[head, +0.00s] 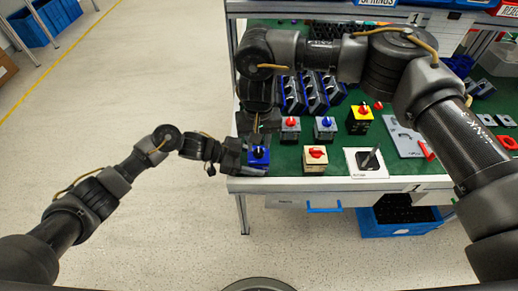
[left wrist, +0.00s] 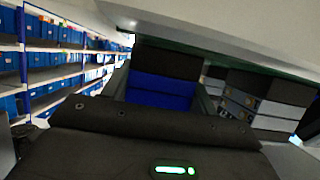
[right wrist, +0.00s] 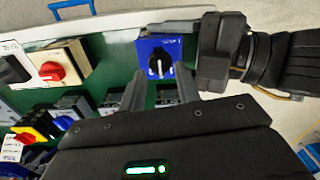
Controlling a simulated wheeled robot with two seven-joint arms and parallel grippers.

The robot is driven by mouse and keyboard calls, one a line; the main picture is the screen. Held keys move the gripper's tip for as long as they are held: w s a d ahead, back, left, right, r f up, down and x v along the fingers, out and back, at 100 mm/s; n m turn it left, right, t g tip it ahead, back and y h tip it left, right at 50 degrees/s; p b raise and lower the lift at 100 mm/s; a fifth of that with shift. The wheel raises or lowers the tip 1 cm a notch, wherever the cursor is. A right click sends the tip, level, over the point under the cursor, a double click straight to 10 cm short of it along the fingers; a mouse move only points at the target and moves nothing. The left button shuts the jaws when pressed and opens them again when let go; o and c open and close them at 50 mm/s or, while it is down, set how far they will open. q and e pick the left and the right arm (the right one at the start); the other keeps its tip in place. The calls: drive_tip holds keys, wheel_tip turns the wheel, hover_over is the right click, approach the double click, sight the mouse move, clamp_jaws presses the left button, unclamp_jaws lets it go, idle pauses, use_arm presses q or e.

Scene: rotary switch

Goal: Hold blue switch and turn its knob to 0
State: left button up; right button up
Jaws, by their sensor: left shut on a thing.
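The blue switch (head: 258,155) with a dark knob stands at the front left corner of the green table. My left gripper (head: 253,166) is shut on its body from the left; in the left wrist view the blue body (left wrist: 160,90) fills the space between the fingers. My right gripper (head: 262,137) points down just behind and above the switch. In the right wrist view its fingers (right wrist: 158,88) are apart and empty, close to the knob (right wrist: 159,66) of the blue switch. I cannot tell whether they touch it. The number markings are too small to read.
A beige switch with a red knob (head: 315,158) stands to the right. Behind are grey switches (head: 290,128), (head: 325,128) and a yellow switch (head: 359,119). A white plate with a dark lever (head: 367,172) lies further right. The table's front edge (head: 330,184) is close.

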sight(258, 150)
drive_tip(key=shift+r, duration=1.7)
use_arm(q)
drive_tip(key=o, duration=1.1)
drive_tip(key=v, duration=1.2)
drive_tip(key=shift+a, duration=0.1)
